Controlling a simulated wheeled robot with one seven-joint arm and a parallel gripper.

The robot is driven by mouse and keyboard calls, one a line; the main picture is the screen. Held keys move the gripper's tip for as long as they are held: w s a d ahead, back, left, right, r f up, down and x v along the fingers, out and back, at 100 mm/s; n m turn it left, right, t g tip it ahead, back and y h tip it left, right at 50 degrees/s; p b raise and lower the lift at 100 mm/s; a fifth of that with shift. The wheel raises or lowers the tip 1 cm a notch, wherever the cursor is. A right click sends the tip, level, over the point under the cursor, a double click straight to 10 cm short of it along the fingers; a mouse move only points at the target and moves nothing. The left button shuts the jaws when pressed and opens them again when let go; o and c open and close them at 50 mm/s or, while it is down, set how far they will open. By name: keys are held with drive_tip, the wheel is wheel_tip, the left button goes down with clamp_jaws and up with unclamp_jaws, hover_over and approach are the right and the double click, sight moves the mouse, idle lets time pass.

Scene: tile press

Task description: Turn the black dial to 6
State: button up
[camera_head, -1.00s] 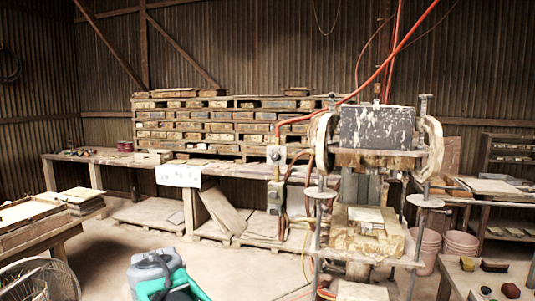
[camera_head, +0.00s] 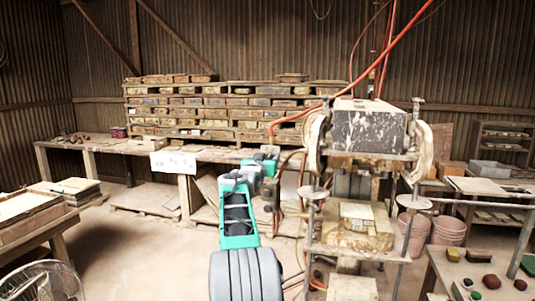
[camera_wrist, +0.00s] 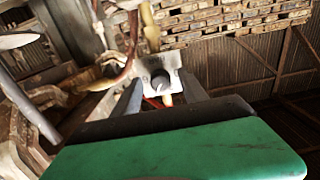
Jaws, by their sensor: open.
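The tile press (camera_head: 372,130) stands just right of my arm. An orange hose (camera_head: 300,119) and cables run close around the post. A long workbench (camera_head: 95,143) and stacked crates (camera_head: 215,110) are behind. A side table (camera_head: 475,270) with small coloured things is at the lower right.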

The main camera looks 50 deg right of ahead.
drive_tip(key=shift+d, duration=0.2)
drive_tip(key=shift+c, duration=0.5)
clamp_jaws()
